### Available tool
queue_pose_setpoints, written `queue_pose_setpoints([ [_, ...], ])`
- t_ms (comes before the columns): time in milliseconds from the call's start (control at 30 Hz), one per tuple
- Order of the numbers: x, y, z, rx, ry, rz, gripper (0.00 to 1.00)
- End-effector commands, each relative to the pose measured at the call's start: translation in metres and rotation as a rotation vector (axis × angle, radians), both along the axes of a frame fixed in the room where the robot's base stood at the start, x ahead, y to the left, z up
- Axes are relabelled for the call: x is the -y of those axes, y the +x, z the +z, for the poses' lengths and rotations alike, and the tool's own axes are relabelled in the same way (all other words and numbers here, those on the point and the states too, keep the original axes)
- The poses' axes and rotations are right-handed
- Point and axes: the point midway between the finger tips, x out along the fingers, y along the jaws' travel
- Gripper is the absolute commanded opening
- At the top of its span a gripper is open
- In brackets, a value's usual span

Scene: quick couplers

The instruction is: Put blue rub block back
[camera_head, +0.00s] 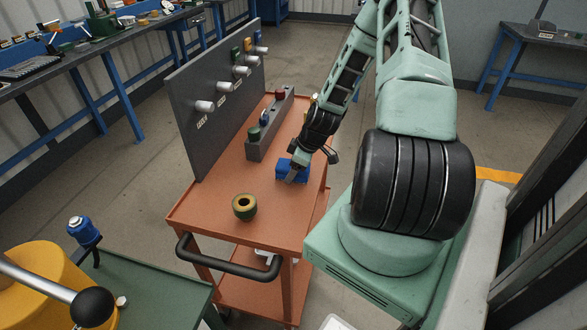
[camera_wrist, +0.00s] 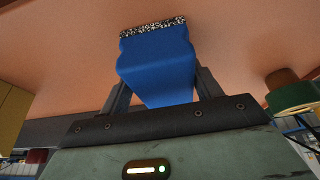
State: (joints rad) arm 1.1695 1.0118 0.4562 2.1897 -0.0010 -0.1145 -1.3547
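The blue rub block (camera_head: 287,172) is at my gripper (camera_head: 297,168), over the right part of the orange cart top (camera_head: 215,215). In the wrist view, the block (camera_wrist: 158,62) sits between the two fingers of my gripper (camera_wrist: 162,78), which touch its sides. The block has a speckled black-and-white strip at its far end. My gripper is shut on it. I cannot tell whether the block touches the cart top or is just above it.
A grey upright panel (camera_head: 203,130) with several pegs stands along the cart's left side. A dark grey holder (camera_head: 262,148) with small coloured parts lies behind the block. An olive ring (camera_head: 244,207) sits in front. The front left of the cart top is clear.

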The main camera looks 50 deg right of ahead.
Motion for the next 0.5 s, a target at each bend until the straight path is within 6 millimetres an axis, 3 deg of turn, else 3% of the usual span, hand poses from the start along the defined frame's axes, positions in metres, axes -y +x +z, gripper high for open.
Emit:
queue_pose_setpoints([
  [33, -0.0083, -0.0057, -0.0072, -0.016, 0.02, 0.005, 0.74],
  [300, -0.0102, -0.0071, -0.0081, -0.02, 0.024, 0.008, 0.74],
  [500, -0.0104, -0.0072, -0.0003, -0.02, 0.025, 0.009, 0.74],
])
